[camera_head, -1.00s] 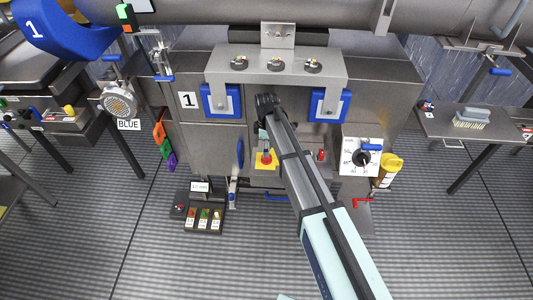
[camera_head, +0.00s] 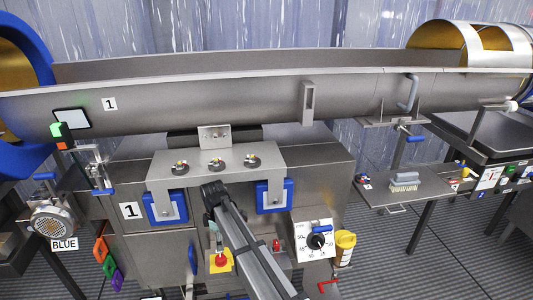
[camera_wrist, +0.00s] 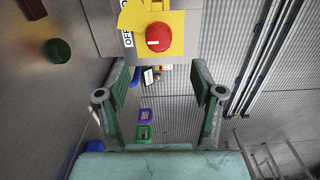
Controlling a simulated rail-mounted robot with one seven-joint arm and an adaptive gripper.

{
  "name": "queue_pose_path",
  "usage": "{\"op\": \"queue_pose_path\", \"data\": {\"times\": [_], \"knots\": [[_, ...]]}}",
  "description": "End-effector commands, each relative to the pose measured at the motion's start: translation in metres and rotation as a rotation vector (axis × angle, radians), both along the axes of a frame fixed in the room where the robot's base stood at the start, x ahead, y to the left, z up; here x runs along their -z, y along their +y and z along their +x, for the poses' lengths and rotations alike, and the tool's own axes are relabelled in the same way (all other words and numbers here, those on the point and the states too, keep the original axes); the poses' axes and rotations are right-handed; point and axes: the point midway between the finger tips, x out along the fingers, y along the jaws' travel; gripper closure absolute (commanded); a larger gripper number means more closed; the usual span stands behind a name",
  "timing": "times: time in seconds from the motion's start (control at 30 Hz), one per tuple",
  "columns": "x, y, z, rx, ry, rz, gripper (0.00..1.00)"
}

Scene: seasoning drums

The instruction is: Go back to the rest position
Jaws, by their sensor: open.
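My gripper (camera_wrist: 160,95) is open and empty in the wrist view, with its two green-padded fingers spread apart. A red emergency-stop button (camera_wrist: 159,37) on a yellow plate lies ahead of the fingers, near the top of that view. In the head view my arm comes up from the bottom centre and ends in front of the metal cabinet (camera_head: 155,243) of station 1. The fingers are hidden there behind my own arm. The red button (camera_head: 220,260) shows just below the arm's end.
A dial box (camera_head: 316,241) and a yellow-lidded container (camera_head: 344,247) are right of my arm. A side shelf (camera_head: 425,190) holds a brush (camera_head: 405,182). Open striped floor (camera_head: 450,250) lies at the lower right.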

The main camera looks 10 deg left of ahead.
Motion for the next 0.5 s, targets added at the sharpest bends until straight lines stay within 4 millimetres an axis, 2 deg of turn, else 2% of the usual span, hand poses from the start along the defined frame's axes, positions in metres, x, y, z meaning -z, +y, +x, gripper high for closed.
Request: {"op": "queue_pose_path", "data": {"times": [0.17,0.37,0.4,0.5], "knots": [[0.026,-0.074,-0.001,0.224,0.001,-0.002,0.33],[0.066,-0.202,-0.019,0.675,0.001,-0.002,0.33],[0.074,-0.227,-0.026,0.774,0.000,-0.001,0.33],[0.091,-0.288,-0.047,1.021,-0.001,-0.001,0.33]]}}
